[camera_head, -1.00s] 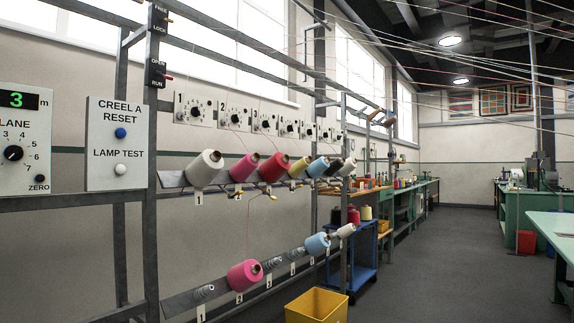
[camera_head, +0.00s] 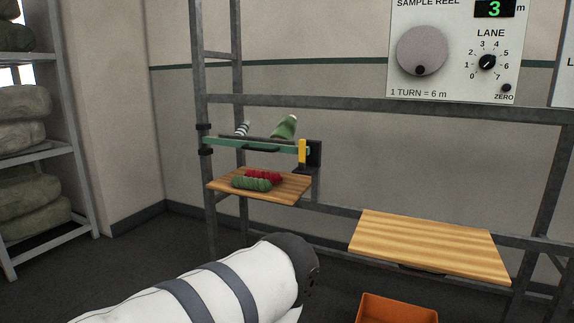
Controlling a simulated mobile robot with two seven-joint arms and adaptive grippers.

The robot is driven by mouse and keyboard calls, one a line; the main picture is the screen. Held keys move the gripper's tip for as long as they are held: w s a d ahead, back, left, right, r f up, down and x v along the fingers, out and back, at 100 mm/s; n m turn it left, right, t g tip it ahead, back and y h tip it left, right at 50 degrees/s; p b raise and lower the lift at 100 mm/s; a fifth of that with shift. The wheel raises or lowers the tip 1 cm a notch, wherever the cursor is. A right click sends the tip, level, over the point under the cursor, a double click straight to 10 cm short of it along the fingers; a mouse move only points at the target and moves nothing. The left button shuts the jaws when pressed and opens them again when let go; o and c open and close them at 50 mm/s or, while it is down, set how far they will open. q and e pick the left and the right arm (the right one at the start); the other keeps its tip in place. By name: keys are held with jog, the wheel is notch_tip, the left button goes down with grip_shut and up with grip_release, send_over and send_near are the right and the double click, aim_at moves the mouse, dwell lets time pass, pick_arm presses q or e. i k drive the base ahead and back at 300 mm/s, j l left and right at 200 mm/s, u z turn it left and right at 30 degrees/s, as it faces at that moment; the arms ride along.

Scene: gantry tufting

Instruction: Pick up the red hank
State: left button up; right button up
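The red hank (camera_head: 264,175) lies on a small wooden shelf (camera_head: 290,190) on the metal frame, left of the picture's middle. A green hank (camera_head: 252,184) lies just in front of it and hides part of it. Whether the two hanks touch is hard to tell. A white arm link of mine with grey bands reaches in from the bottom, below the shelf and well apart from it. Neither of my grippers shows in this view.
A green bar (camera_head: 225,146) with a yellow part (camera_head: 302,151) and a green cone (camera_head: 285,127) sits above the shelf. A bare wooden board (camera_head: 430,245) is to the right, above an orange bin (camera_head: 397,308). A rack (camera_head: 40,155) of wrapped bundles stands left.

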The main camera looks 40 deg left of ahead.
aim_at(274, 178)
jog(key=u, duration=1.4)
